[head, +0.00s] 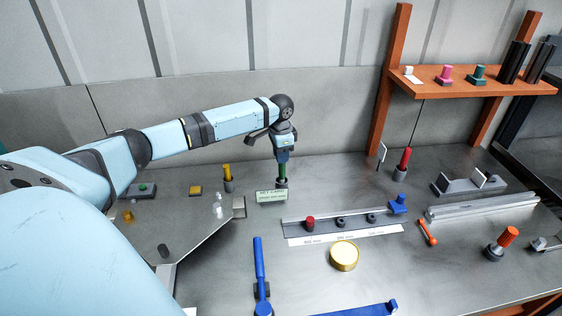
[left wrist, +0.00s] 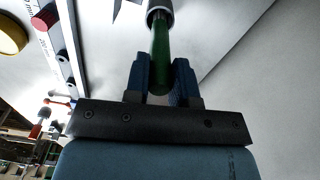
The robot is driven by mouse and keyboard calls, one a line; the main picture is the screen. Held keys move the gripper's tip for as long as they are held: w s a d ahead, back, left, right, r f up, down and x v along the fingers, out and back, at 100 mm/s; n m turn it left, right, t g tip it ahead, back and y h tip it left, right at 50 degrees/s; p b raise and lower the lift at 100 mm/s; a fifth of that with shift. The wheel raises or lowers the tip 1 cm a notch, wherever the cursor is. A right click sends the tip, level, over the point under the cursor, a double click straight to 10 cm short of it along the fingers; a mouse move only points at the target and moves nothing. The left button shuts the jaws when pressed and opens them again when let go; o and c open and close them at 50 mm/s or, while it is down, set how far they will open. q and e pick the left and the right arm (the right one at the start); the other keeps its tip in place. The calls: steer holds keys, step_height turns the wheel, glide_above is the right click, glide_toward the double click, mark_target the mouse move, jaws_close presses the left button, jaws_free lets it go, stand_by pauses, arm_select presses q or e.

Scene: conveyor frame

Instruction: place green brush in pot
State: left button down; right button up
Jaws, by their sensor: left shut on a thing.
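My left gripper (head: 283,157) points down at the back middle of the bench, its blue fingers shut on the green brush (head: 282,171). In the left wrist view the brush's green handle (left wrist: 160,50) runs between the two fingers of the gripper (left wrist: 161,75). The brush stands about upright. Its lower end meets a small grey pot (head: 281,184) behind a green label card (head: 271,196). A grey cylinder (left wrist: 160,7) at the brush's far end shows in the left wrist view. I cannot tell how deep the brush sits. My right gripper is not in view.
A yellow-handled brush (head: 227,172) stands left, a red one (head: 404,159) right, and an orange one (head: 508,236) at front right, each in a holder. A rail with a red knob (head: 310,222) and a yellow round tin (head: 344,255) lie in front. An orange shelf (head: 470,88) rises behind.

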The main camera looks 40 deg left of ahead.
mark_target(281, 178)
arm_select(q)
step_height(281, 178, down, 3)
steer(key=shift+f, duration=0.2)
steer(key=c, duration=1)
jaws_free()
steer(key=shift+o, duration=0.2)
steer(key=shift+r, duration=0.15)
step_height(281, 178, up, 12)
steer(key=shift+f, duration=0.1)
